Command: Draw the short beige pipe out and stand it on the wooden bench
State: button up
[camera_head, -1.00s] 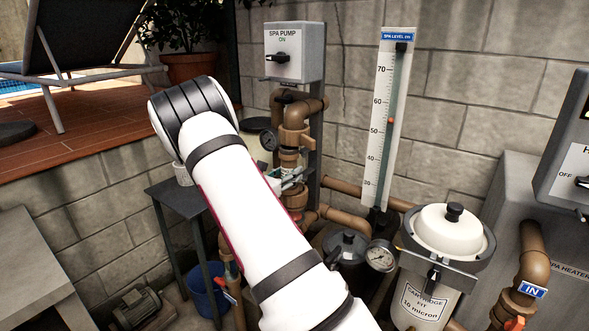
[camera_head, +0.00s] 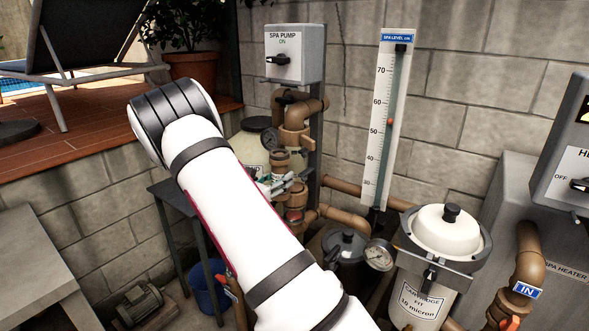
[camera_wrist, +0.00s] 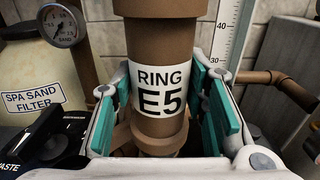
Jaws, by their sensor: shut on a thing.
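In the wrist view, my gripper (camera_wrist: 162,110) has its teal pads on both sides of a short brownish-beige pipe (camera_wrist: 160,45) with a white label "RING E5". The pipe looks upright between the pads. A wider brown collar (camera_wrist: 150,140) shows below the label; I cannot tell whether the pipe is seated in it. In the head view, my gripper (camera_head: 274,186) and the pipe (camera_head: 280,160) are small, beside the brown pipework under the spa pump box, and my arm partly hides this area. I cannot make out a clearly wooden bench; a pale grey-topped bench (camera_head: 35,215) stands at the left.
A spa sand filter (camera_wrist: 35,80) with a gauge (camera_wrist: 58,25) is at the left in the wrist view. A level gauge board (camera_head: 388,120) stands behind. A cartridge filter (camera_head: 440,270) is at the right. A dark small table (camera_head: 172,192) and blue bucket (camera_head: 207,290) are at the left.

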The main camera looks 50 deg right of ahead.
jog(key=s+a+p, duration=0.1)
jog(key=a, duration=0.5)
jog(key=shift+a, duration=0.35)
dwell(0.7)
jog(key=shift+a, duration=0.1)
